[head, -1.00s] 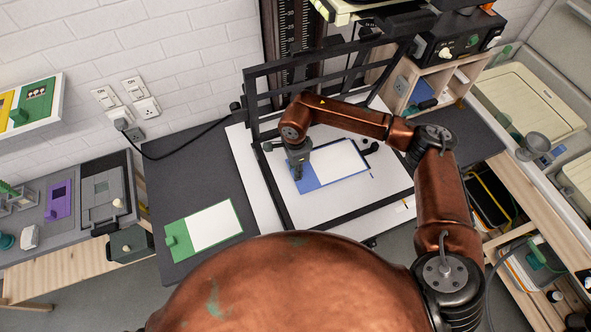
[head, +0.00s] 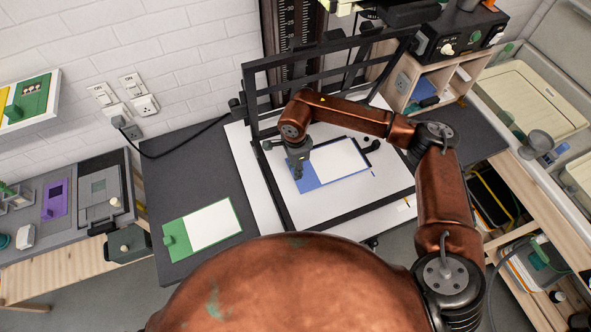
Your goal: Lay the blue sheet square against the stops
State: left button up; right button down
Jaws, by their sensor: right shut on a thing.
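The blue sheet (head: 309,183), with a large white panel (head: 337,163), lies on the white baseboard (head: 262,205) inside the black frame of the enlarger. It sits slightly turned in the picture. My right gripper (head: 298,176) reaches down over the sheet's left end and is shut on it; its fingertips are small and partly hidden by the wrist. A dark stop (head: 371,146) shows near the sheet's upper right corner, with a thin dark edge along its upper side. I cannot tell whether the sheet touches the stops. My left gripper is not in view.
A green-bordered sheet (head: 208,224) lies on the dark bench top left of the baseboard. The black hinged frame (head: 250,92) stands open behind and around my right arm. A wooden shelf unit (head: 448,88) stands at the back right, and trays (head: 530,95) are further right.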

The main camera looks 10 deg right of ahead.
jog(key=shift+f+b, duration=0.4)
jog(key=shift+b, duration=0.05)
dwell(0.6)
jog(key=c, duration=1.6)
grip_release()
jog(key=shift+r, duration=0.2)
jog(key=shift+r+p, duration=1.35)
jog(key=shift+r, duration=2.5)
jog(key=shift+r, duration=0.1)
notch_tip(320, 180, up, 12)
jog(key=shift+f, duration=0.1)
